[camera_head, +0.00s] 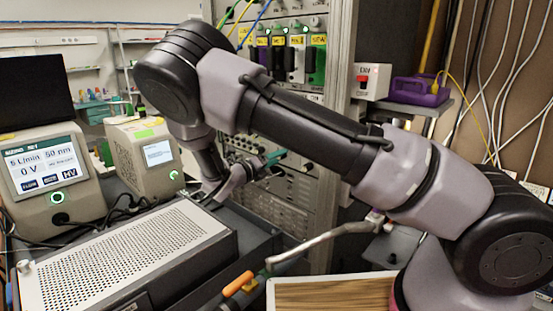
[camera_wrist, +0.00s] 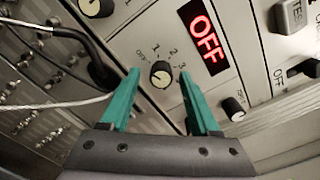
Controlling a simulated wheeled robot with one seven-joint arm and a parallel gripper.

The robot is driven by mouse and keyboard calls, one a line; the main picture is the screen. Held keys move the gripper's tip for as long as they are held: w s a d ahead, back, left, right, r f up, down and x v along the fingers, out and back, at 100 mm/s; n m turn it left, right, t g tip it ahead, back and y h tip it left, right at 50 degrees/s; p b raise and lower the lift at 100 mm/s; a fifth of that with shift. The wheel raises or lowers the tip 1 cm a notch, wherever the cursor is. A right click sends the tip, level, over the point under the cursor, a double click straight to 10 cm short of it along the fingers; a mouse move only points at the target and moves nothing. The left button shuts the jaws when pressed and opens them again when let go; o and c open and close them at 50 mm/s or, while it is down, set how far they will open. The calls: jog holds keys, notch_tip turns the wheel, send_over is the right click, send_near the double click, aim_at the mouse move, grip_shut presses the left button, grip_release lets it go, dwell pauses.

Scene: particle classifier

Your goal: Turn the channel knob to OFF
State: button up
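A small black round knob (camera_wrist: 160,74) sits on a light panel in the wrist view, with OFF and the numbers 1, 2 and 3 printed around it. No channel label is readable beside it. Its face has a pale mark, but I cannot tell surely which position it points to. My gripper (camera_wrist: 159,80) has two green fingers, open, one on each side of this knob, with gaps on both sides. In the head view my gripper (camera_head: 268,161) is at the rack panel, small and partly hidden by my wrist; the knob cannot be made out there.
A display (camera_wrist: 203,38) glows red with OFF, right of the knob. Other knobs sit at upper left (camera_wrist: 97,7) and lower right (camera_wrist: 233,109). A black cable (camera_wrist: 85,42) lies left of the fingers. A perforated box (camera_head: 125,258) stands in front of the rack (camera_head: 340,60).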

dwell(0.3)
jog(key=v, duration=1)
jog(key=shift+s+a, duration=0.25)
jog(key=shift+r, duration=0.1)
